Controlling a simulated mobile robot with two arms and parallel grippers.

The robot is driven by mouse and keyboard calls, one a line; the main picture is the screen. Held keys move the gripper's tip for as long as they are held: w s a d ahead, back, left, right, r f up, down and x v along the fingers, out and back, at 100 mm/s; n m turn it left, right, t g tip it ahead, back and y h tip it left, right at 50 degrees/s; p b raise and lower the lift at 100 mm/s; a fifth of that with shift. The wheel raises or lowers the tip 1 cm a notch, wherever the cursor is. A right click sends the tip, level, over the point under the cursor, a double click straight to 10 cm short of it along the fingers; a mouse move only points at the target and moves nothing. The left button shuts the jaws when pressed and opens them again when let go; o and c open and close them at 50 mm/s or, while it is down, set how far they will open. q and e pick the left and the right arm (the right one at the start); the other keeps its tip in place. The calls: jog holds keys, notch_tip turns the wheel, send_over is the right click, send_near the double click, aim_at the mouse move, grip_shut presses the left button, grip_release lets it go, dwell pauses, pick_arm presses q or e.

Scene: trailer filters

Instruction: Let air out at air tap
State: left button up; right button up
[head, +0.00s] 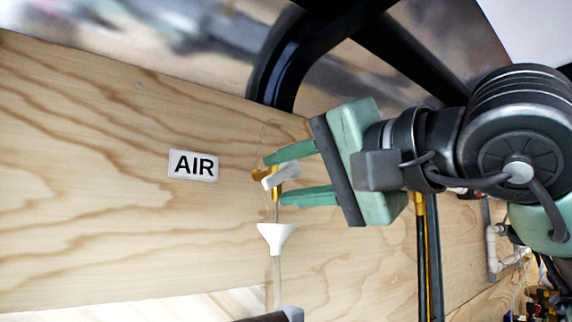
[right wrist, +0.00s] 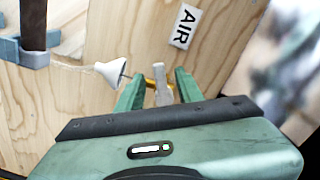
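The air tap (head: 278,176) is a small brass fitting with a pale grey lever on the plywood wall, right of the white AIR label (head: 194,165). My right gripper (head: 282,176) is open, with one green finger above the tap and one below it in the head view. In the right wrist view the tap's grey lever (right wrist: 162,84) stands between the two spread fingers (right wrist: 160,92). I cannot tell whether either finger touches it. A white funnel (head: 276,238) sits just below the tap; it also shows in the right wrist view (right wrist: 112,72). My left gripper is not in view.
The plywood wall (head: 90,200) is mostly bare to the left. A clear tube (head: 277,278) runs down from the funnel. A black curved frame (head: 285,65) is above. Black and yellow upright hoses (head: 421,260) and white pipes (head: 493,250) are at right.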

jog(key=shift+w+a, duration=0.2)
jog(key=shift+w, duration=0.15)
grip_shut()
jog(key=shift+f, duration=0.1)
jog(key=n, duration=0.3)
jog(key=f+n, duration=0.1)
jog(key=shift+w+d+n, duration=0.25)
jog(key=shift+d+n, duration=0.05)
jog(key=shift+d, duration=0.05)
jog(key=n, duration=0.3)
jog(key=w+d+n+p, duration=0.1)
jog(key=n, duration=0.1)
jog(key=shift+f, duration=0.35)
jog(key=shift+d+n, duration=0.1)
jog(key=shift+n, duration=0.2)
